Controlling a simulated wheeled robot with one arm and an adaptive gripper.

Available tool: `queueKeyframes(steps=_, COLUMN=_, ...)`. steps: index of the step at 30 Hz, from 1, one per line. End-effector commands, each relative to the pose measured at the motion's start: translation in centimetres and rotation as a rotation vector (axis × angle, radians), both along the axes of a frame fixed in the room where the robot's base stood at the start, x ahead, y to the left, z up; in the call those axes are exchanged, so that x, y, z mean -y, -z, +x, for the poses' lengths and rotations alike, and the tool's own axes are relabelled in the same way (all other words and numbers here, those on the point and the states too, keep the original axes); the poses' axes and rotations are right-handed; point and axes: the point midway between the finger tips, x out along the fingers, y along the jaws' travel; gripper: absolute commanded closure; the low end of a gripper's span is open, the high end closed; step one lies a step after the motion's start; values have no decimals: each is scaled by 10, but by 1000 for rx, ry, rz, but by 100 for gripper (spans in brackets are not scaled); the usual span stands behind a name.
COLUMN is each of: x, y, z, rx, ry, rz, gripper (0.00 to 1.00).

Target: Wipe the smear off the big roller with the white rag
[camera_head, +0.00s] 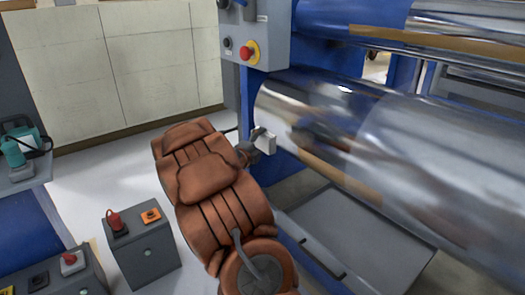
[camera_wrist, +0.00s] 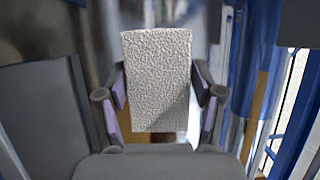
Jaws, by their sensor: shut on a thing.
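The big roller (camera_head: 390,165) is a shiny chrome cylinder across the right of the head view. Its surface shows blurred reflections, and I cannot make out a smear for certain. My gripper (camera_wrist: 156,100) is shut on the white rag (camera_wrist: 157,75), a textured, upright rectangular piece between the two fingers. In the head view the rag (camera_head: 265,142) shows as a small white block near the left end of the big roller. From these views I cannot tell whether the rag touches the roller. My arm hides part of the floor below.
A grey control box (camera_head: 255,38) with a red button hangs above my gripper. Another chrome roller (camera_head: 465,25) lies above the big one. A grey box (camera_head: 142,245) with a red knob stands on the floor at lower left.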

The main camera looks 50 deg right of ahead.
Motion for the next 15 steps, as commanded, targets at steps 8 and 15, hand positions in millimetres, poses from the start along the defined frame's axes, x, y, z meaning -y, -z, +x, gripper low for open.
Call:
queueKeyframes(steps=8, x=13, y=-2, z=-11, rx=-1, ry=20, rz=-9, gripper=61)
queueKeyframes(steps=15, x=34, y=-2, z=-16, rx=-2, ry=19, rz=-11, gripper=61)
